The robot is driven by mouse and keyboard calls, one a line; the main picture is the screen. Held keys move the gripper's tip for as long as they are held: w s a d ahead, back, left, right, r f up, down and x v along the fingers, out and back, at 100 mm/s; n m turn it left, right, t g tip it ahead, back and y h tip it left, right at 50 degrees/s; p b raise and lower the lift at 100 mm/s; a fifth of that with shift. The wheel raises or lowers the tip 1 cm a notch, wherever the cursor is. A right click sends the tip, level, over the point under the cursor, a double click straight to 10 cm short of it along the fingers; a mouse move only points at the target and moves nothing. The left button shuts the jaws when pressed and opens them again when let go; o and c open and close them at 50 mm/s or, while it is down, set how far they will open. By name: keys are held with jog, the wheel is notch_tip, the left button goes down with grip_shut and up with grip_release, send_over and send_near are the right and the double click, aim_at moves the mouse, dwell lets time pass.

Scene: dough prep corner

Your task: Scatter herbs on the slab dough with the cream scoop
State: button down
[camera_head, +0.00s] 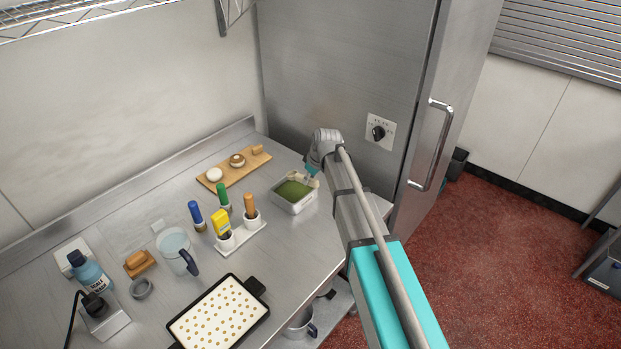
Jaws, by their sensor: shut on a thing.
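A metal bin of green herbs (292,190) stands at the right of the steel counter. My gripper (313,172) is at the bin's back right edge, mostly hidden by my own arm. It is shut on the cream scoop (301,176), of which only a small pale part shows at the herbs. I cannot tell whether the scoop holds herbs. The pale slab dough (221,314), dotted with small brownish-green spots, lies in a black tray (264,317) with handles at the counter's front.
A white holder (240,240) with orange and yellow-handled tools stands between bin and tray. Green (223,196) and blue (195,213) handled tools stand behind it. A jug (177,250) is left; a wooden board (234,170) with mushrooms is behind. A tall steel cabinet (340,70) bounds the back right.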

jog(key=shift+f+b, duration=2.35)
jog(key=shift+f, duration=0.15)
jog(key=shift+s+d+f+g+h, duration=0.25)
jog(key=shift+s+g+h, duration=0.05)
jog(key=shift+h, duration=0.2)
jog(key=shift+w+a+g+h, duration=0.25)
jog(key=shift+w+g+h, duration=0.05)
jog(key=shift+w+a+g+h, duration=0.3)
jog(key=shift+g+h, duration=0.1)
jog(key=shift+h, duration=0.2)
jog(key=shift+s+d+f, duration=0.1)
jog(key=shift+s+f, duration=0.1)
jog(key=shift+f, duration=0.15)
jog(key=shift+s+d, duration=0.1)
jog(key=shift+s, duration=0.05)
